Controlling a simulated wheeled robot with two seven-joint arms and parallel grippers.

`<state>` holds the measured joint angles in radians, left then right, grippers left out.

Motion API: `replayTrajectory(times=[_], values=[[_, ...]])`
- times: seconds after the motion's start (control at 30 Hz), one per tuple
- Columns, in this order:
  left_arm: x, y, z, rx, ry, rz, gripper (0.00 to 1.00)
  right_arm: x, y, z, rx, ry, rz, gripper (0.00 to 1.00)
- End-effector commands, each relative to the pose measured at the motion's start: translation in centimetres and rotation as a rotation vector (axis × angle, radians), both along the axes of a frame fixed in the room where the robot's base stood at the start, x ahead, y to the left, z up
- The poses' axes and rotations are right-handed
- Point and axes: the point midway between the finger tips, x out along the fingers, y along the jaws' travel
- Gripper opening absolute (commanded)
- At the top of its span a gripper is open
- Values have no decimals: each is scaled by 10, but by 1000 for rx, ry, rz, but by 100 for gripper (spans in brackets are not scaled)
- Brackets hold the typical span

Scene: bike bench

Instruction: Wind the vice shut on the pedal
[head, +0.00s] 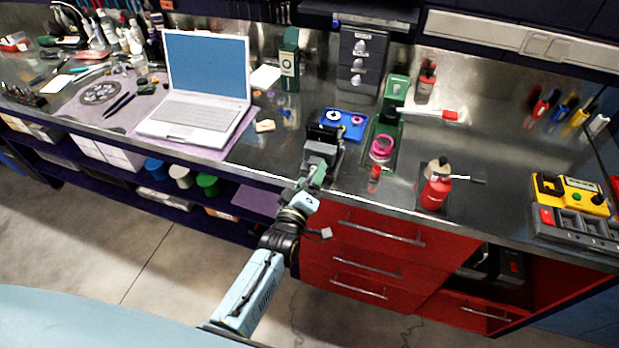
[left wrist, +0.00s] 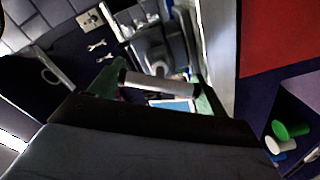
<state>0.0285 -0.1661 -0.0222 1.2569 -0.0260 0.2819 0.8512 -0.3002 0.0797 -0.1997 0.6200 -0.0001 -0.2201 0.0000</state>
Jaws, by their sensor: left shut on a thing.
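The vice (head: 322,150) stands at the front edge of the bench, with grey jaws and a green part below them. A dark piece (head: 325,132), which looks like the pedal, is at the top of the jaws; I cannot tell how tightly they close on it. My left gripper (head: 307,186) reaches up to the front of the vice and is shut on its handle. In the left wrist view a pale bar with dark ends (left wrist: 160,84), apparently the handle, lies just beyond the dark gripper body, in front of green metal (left wrist: 108,78). The fingertips are largely hidden. My right gripper is not in view.
A blue tray (head: 352,124) sits behind the vice. A green stand (head: 395,92), a pink ring (head: 381,148) and a red bottle (head: 436,190) are to its right. The laptop (head: 190,112) is to its left. Red drawers (head: 370,245) are below the bench edge.

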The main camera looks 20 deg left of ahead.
Motion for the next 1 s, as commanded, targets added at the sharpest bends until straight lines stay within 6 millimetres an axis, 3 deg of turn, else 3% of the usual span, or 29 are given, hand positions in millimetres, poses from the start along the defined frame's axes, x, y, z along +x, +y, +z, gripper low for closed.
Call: replayTrajectory(times=[1.0], values=[[-3,0,-5,964,-23,-5,53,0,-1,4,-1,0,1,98]])
